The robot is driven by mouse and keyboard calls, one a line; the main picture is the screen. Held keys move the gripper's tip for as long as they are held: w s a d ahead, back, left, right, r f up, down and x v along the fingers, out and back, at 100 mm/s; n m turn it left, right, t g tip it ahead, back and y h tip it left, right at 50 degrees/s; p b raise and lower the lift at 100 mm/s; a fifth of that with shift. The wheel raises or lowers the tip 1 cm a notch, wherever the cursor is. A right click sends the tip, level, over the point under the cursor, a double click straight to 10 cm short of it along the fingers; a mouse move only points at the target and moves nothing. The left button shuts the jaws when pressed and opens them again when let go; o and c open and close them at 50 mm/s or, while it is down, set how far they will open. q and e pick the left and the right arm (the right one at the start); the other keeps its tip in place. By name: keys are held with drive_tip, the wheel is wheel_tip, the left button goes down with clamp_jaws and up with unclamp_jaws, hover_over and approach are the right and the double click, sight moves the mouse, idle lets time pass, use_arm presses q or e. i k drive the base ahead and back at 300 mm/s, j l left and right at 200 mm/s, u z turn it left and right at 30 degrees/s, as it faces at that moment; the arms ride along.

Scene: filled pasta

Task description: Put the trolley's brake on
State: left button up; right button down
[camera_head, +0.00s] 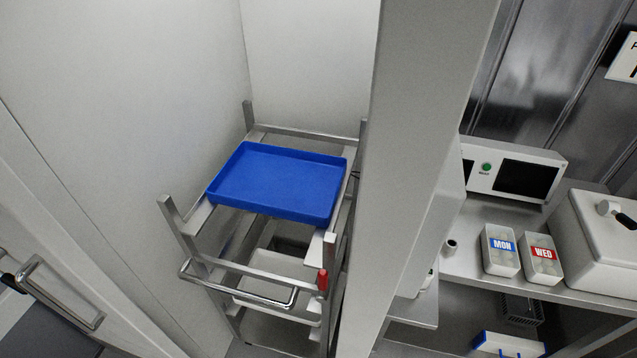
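The metal trolley (236,264) stands in a narrow white-walled bay, left of the middle in the head view. It has corner posts, a push handle (236,291) on its near side and shelves below. A red-gripped lever (323,281) stands upright at its near right corner; it may be the brake, but I cannot tell whether it is on. A blue tray (282,177) rests on the trolley's top. The wheels are not clearly visible. Neither of my grippers is in view.
White trays (277,303) sit on the lower shelves. A grey upright panel (410,150) stands close on the trolley's right. Beyond it, a bench (470,265) holds MON (501,249) and WED (542,258) boxes. A door handle (60,293) is at the lower left.

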sight(324, 285)
drive_tip(key=j, duration=0.7)
drive_tip(key=i+j, duration=0.1)
drive_tip(key=j, duration=0.55)
